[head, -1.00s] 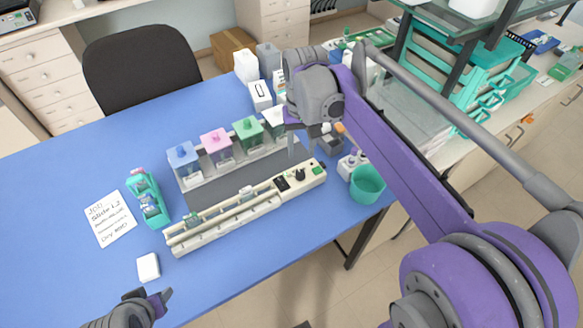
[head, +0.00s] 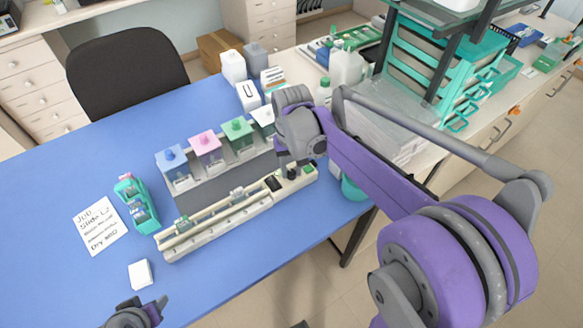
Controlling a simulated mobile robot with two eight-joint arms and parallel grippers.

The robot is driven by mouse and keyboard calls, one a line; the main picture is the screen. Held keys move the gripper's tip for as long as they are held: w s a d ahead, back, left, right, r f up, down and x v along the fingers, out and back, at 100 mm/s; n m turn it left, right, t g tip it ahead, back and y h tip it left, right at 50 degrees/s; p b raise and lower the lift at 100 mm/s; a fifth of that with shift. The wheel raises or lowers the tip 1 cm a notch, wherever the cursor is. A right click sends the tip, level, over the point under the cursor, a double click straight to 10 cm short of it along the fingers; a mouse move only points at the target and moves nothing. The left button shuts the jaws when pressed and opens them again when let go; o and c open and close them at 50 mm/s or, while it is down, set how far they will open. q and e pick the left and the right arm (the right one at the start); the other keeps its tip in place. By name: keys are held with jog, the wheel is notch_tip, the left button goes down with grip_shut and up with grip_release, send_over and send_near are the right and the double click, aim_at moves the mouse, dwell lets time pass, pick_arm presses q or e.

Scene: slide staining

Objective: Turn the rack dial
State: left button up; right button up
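The staining rack (head: 215,220) is a long cream rail unit lying diagonally on the blue table. At its right end are a dark display (head: 273,184), a small black dial (head: 291,174) and a green part (head: 309,169). My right gripper (head: 296,162) points down just above and behind this end, close to the dial. Its fingers are partly hidden by its own body, so I cannot tell their gap or whether they touch the dial. My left gripper (head: 142,303) is at the bottom left, empty, with its fingers apart.
Lidded jars, blue (head: 172,165), pink (head: 205,148) and green (head: 239,134), stand behind the rack. A teal slide holder (head: 137,205), a note (head: 100,225) and a white block (head: 140,273) lie left. A teal cup (head: 353,190) stands right, partly hidden by my arm.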

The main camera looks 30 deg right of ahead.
grip_shut()
jog(key=shift+n, duration=0.3)
jog(key=n, duration=0.9)
jog(key=shift+b, duration=0.35)
jog(key=shift+n, duration=0.3)
jog(key=shift+o, duration=1.8)
grip_release()
